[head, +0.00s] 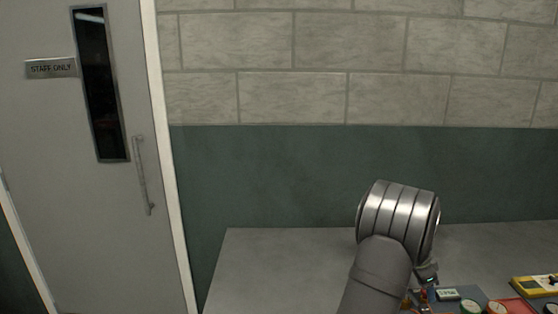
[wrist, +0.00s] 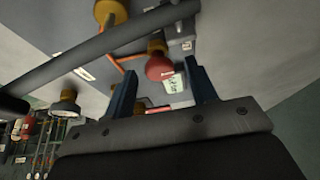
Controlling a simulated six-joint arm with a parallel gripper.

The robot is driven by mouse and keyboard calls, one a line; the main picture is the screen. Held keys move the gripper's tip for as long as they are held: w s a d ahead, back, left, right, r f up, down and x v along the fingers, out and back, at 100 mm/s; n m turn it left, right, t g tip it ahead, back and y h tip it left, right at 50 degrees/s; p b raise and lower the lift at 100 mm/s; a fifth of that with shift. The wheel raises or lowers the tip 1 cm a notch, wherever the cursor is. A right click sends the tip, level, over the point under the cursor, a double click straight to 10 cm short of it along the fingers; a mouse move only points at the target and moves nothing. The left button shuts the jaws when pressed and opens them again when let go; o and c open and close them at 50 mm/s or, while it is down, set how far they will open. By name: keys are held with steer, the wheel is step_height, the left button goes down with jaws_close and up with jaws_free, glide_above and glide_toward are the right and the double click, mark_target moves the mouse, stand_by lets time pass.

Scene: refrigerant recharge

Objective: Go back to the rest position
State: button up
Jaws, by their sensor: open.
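My gripper (wrist: 161,76) shows in the wrist view with its two dark blue fingers apart and nothing visibly held between them. A red round knob (wrist: 160,67) and a small pale display (wrist: 173,83) appear beyond the gap between the fingers. I cannot tell how far they are from the fingertips. In the head view my silver ribbed arm joint stands above the grey bench (head: 275,265), and my arm hides most of the gripper.
A yellow meter (head: 536,285), a small display unit (head: 447,294) and round coloured parts (head: 496,307) crowd the bench's front right. The bench's left side is clear. A green-and-block wall (head: 270,170) stands behind, with a grey door (head: 60,190) at left.

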steer(key=shift+s+d+n+t+y, duration=0.15)
steer(key=shift+n+t, duration=0.25)
steer(key=shift+n, duration=0.7)
steer(key=shift+a+n+t+y, duration=0.15)
steer(key=shift+n+t, duration=0.25)
steer(key=shift+n, duration=0.7)
steer(key=shift+s+d+n+t+y, duration=0.15)
steer(key=shift+n+t, duration=0.25)
steer(key=shift+n, duration=0.7)
steer(key=shift+w, duration=0.1)
steer(key=shift+w+m+g+h, duration=0.1)
steer(key=shift+m+g+h, duration=0.35)
steer(key=shift+m, duration=1.25)
steer(key=shift+w+m+g, duration=0.15)
steer(key=shift+m+g, duration=0.8)
steer(key=shift+m, duration=1.05)
